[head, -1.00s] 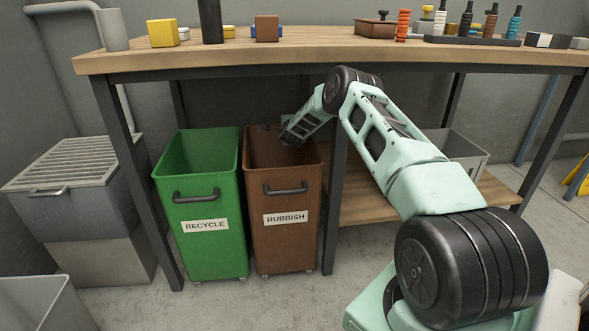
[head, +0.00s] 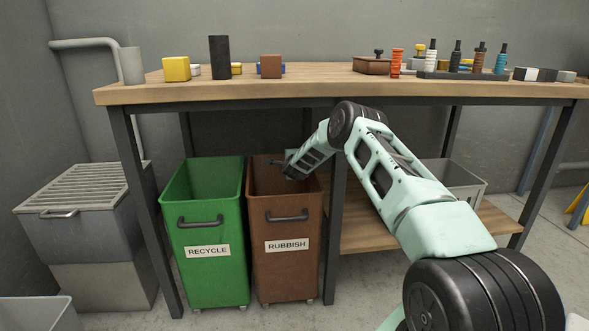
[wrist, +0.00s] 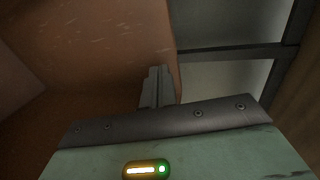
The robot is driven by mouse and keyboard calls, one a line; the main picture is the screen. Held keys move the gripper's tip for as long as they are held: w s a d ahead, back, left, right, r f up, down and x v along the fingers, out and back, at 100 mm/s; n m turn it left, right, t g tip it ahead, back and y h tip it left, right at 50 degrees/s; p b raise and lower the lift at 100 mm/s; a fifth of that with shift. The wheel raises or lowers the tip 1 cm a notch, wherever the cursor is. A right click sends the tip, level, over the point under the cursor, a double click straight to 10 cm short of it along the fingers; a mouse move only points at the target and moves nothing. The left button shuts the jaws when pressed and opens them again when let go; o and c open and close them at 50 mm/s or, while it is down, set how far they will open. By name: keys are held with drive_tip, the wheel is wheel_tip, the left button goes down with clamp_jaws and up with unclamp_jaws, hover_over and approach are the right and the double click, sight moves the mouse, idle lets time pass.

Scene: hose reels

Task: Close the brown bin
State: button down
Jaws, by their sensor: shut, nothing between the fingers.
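The brown bin (head: 287,250), labelled RUBBISH, stands under the workbench with a dark handle on its front. Its top is open, and I can see its inner back wall; no separate lid can be made out. My gripper (head: 291,169) is at the right part of the bin's opening, partly dark against it in the head view. In the wrist view, my gripper's fingers (wrist: 158,86) are together and empty, close to a brown surface (wrist: 105,45) of the bin, near its edge. I cannot tell whether they touch it.
A green bin (head: 206,260) labelled RECYCLE stands open just left of the brown one. A dark bench leg (head: 335,235) is close on the right. The workbench top (head: 325,83) overhangs the bins. A lower wooden shelf (head: 385,236) holds a grey container (head: 455,180).

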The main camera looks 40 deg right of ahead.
drive_tip(key=p+v, duration=0.3)
drive_tip(key=v, duration=0.6)
drive_tip(key=shift+s, duration=0.15)
drive_tip(key=shift+a+r, duration=0.1)
